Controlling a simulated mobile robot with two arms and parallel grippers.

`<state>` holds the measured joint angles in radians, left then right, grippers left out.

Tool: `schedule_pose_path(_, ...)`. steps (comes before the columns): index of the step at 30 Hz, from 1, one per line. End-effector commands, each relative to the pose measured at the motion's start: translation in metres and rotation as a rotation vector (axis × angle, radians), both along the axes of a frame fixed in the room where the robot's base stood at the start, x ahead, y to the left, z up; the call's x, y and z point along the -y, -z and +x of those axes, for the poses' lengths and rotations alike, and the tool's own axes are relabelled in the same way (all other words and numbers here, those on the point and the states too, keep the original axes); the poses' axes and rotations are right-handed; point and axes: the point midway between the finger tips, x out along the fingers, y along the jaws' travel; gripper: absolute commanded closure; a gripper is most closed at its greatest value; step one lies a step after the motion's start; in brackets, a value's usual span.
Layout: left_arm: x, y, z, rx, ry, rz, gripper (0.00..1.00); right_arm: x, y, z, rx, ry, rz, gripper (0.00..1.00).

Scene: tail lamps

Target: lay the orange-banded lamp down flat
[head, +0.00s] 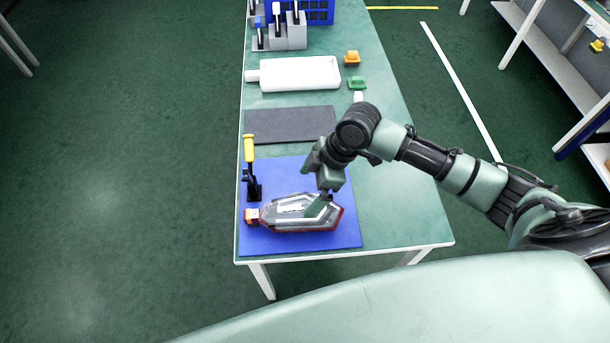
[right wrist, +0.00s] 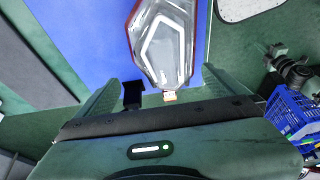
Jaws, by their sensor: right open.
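The lamp (head: 292,226) lies on its side on the blue mat (head: 345,235), its clear and red lens facing up. Its narrow end, with a small orange band (head: 252,214), points left in the head view. My right gripper (head: 320,206) is open, with its fingertips at the lens, partly covering it. In the right wrist view the lamp (right wrist: 165,45) runs ahead between the two open fingers (right wrist: 160,88), its orange-banded end nearest the palm. I cannot tell whether a finger touches it. My left gripper is not in view.
A black clamp with a yellow handle (head: 249,150) stands at the mat's left edge, close to the lamp's narrow end. Beyond are a dark grey mat (head: 290,125), a white tray (head: 300,74), and green (head: 357,82) and orange (head: 351,57) pieces. The table's right front is clear.

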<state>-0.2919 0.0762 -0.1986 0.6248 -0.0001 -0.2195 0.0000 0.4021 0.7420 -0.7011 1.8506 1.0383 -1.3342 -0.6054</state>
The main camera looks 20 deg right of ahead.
Motion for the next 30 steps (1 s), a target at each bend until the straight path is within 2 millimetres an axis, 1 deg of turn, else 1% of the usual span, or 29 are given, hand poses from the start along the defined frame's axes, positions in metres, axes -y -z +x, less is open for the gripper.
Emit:
schedule_pose_path(4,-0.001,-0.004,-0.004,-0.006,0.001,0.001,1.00,-0.008,0.016,0.000,-0.005,0.000,0.002,0.00)
schedule_pose_path(11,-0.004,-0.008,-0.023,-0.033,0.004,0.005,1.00,-0.021,0.049,0.004,-0.004,0.000,0.002,0.00)
schedule_pose_path(15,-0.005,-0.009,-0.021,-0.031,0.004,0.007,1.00,-0.026,0.062,0.006,-0.002,0.001,0.003,0.00)
schedule_pose_path(21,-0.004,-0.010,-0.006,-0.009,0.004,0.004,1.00,-0.028,0.069,0.006,-0.001,0.001,0.000,0.00)
schedule_pose_path(26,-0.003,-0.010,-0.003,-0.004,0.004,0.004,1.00,-0.028,0.069,0.006,0.000,0.001,0.000,0.00)
schedule_pose_path(27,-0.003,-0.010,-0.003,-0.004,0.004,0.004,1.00,-0.028,0.069,0.006,0.000,0.001,0.000,0.06)
schedule_pose_path(29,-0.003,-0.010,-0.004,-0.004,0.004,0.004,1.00,-0.028,0.069,0.006,0.000,0.001,0.000,0.22)
schedule_pose_path(30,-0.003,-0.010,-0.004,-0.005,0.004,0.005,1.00,-0.028,0.069,0.006,0.000,0.001,0.000,0.33)
